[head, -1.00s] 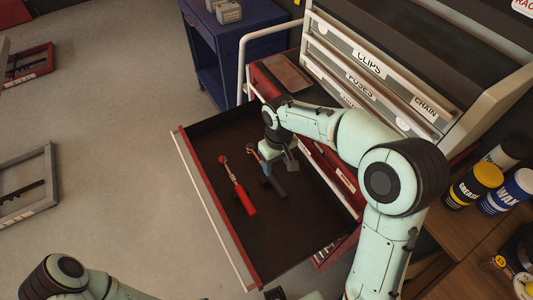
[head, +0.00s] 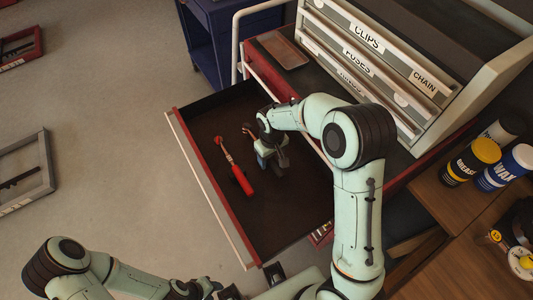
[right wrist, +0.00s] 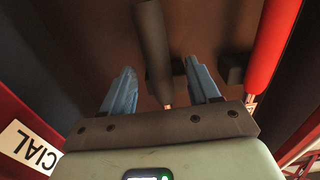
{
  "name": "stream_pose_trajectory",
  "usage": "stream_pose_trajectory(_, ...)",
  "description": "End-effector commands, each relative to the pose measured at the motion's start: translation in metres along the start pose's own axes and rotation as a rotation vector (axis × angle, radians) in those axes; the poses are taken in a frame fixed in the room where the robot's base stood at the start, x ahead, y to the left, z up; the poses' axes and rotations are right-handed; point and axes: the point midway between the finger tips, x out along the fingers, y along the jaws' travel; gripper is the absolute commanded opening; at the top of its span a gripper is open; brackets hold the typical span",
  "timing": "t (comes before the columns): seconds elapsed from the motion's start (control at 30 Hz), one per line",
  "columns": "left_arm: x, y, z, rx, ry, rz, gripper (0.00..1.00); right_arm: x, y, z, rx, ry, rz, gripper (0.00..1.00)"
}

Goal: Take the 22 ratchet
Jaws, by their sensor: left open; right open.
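Two ratchets lie in the open drawer (head: 205,195). One has a red handle (head: 242,182); in the right wrist view it shows at the right edge (right wrist: 272,45). The other has a dark handle (right wrist: 153,50) and a reddish end (head: 248,131), mostly hidden by my right gripper in the head view. No size marking is readable on either. My right gripper (head: 273,160) is low in the drawer, open, its blue fingers (right wrist: 160,85) on either side of the dark handle, apart from it. My left gripper (head: 222,291) is open and empty at the bottom edge, partly cut off.
The drawer's red front wall (head: 205,180) and the cabinet side bound the space. A cabinet with labelled drawers (head: 365,50) stands behind. Grease and wax cans (head: 472,160) stand on the wooden bench (head: 440,200) at the right.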

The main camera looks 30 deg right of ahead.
Motion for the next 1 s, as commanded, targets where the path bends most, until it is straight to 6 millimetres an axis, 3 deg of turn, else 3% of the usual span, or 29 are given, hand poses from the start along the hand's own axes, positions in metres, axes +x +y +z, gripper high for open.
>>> stream_pose_trajectory(0.13,0.0009,-0.0003,0.0001,0.000,0.000,0.000,0.43,0.0151,0.0002,0.0009,0.000,-0.002,0.000,0.61)
stream_pose_trajectory(0.37,0.0009,-0.0003,0.0001,0.000,0.000,0.000,0.43,0.0163,0.0002,0.0006,0.000,0.000,0.000,0.61)
stream_pose_trajectory(0.4,0.0009,-0.0003,0.0001,0.000,0.000,0.000,0.43,0.0163,0.0002,0.0006,0.000,0.000,0.000,0.54)
stream_pose_trajectory(0.57,0.0009,-0.0004,0.0001,0.000,0.000,0.000,0.43,0.0161,0.0001,0.0005,0.000,0.000,0.000,0.02)
stream_pose_trajectory(0.6,0.0009,-0.0004,0.0001,0.000,0.000,0.000,0.43,0.0160,0.0001,0.0005,0.000,0.000,0.000,0.00)
stream_pose_trajectory(1.0,0.0001,0.0000,-0.0001,0.000,0.000,0.000,0.43,0.0070,0.0000,-0.0010,0.000,0.005,0.000,0.00)
